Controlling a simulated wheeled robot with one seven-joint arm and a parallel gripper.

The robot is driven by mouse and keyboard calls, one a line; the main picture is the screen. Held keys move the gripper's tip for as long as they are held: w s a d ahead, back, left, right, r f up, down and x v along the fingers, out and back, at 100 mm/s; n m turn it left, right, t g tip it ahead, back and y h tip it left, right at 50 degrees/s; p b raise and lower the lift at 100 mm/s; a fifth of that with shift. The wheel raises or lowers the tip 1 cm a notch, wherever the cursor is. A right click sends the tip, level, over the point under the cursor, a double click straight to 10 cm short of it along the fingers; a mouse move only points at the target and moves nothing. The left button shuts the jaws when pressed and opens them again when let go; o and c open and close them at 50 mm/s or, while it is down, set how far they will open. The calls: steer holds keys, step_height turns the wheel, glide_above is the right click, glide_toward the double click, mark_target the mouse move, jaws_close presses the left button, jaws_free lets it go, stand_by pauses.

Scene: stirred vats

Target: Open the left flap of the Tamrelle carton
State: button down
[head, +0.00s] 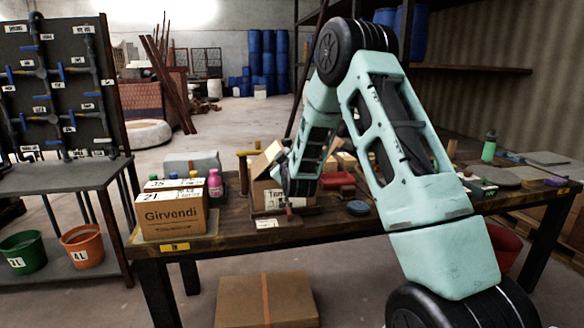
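The Tamrelle carton (262,195) stands on the wooden table behind my arm. Only the first letters of its name show on its front. A tan flap (266,157) stands up tilted at its upper left. My forearm hides much of the carton's top and right side. My gripper (287,205) hangs down in front of the carton. It is small and dark there, and I cannot tell whether its fingers are apart or touch the carton.
The Girvendi carton (172,218) stands at the table's left end, with a pink bottle (215,184) behind it. A yellow-topped post (243,171) rises just left of the Tamrelle carton. A blue disc (358,208) lies to its right. A closed box (266,301) is on the floor.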

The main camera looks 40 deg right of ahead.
steer(key=w+a+r+n+p, duration=0.2)
steer(key=w+a+n+p, duration=0.4)
steer(key=a+n, duration=0.8)
steer(key=shift+w+a+n, duration=0.2)
steer(key=shift+w+n, duration=0.7)
steer(key=shift+w, duration=0.55)
steer(key=c, duration=1.1)
jaws_free()
steer(key=shift+f, duration=0.1)
